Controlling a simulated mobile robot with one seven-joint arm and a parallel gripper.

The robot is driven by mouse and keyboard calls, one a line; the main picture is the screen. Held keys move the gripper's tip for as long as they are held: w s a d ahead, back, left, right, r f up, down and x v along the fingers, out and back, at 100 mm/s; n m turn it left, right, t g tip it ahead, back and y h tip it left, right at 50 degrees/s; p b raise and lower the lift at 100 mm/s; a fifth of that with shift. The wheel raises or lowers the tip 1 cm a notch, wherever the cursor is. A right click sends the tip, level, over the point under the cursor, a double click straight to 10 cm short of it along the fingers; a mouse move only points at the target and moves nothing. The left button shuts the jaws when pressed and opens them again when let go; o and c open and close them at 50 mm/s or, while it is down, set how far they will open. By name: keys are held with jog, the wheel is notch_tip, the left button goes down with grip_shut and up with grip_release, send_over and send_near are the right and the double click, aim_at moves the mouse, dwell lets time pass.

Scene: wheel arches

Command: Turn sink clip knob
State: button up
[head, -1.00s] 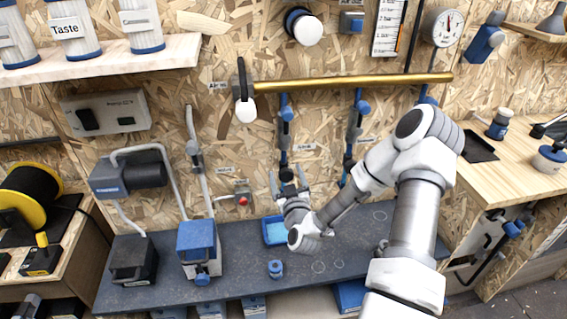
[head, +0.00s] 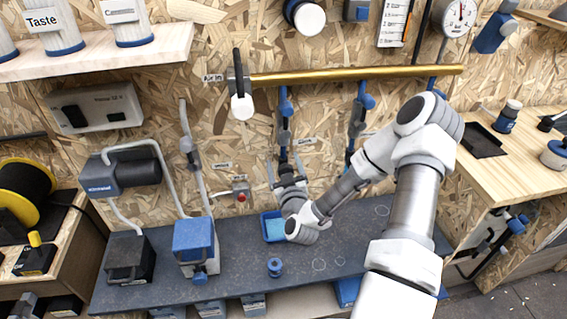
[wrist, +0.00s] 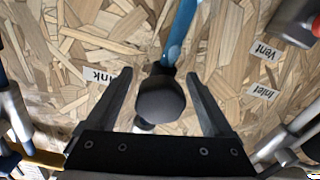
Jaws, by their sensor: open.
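A black rounded knob (wrist: 160,98) on a blue bar (wrist: 180,32) shows in the middle of the wrist view. My gripper (wrist: 160,76) is open, with one finger on each side of the knob and visible gaps between. A label reading "ink", its first part hidden by the left finger, is on the wall (wrist: 95,74). In the head view my gripper (head: 285,165) is at the wall, at the lower end of a blue and grey valve line (head: 284,125) under the brass pipe. The knob is hidden there.
The brass pipe (head: 350,78) runs across the wall above. A similar valve line (head: 358,120) hangs to the right. A blue tray (head: 272,235) and a small blue cylinder (head: 274,267) are on the dark bench (head: 235,275). "Vent" (wrist: 266,50) and "Inlet" (wrist: 262,92) labels are to the right in the wrist view.

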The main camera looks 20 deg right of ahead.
grip_shut()
dwell(0.4)
jog(key=m+b, duration=0.2)
jog(key=m, duration=0.1)
jog(key=shift+m, duration=0.3)
jog(key=shift+m+b, duration=0.45)
jog(key=shift+m, duration=0.65)
jog(key=shift+r, duration=0.1)
grip_release()
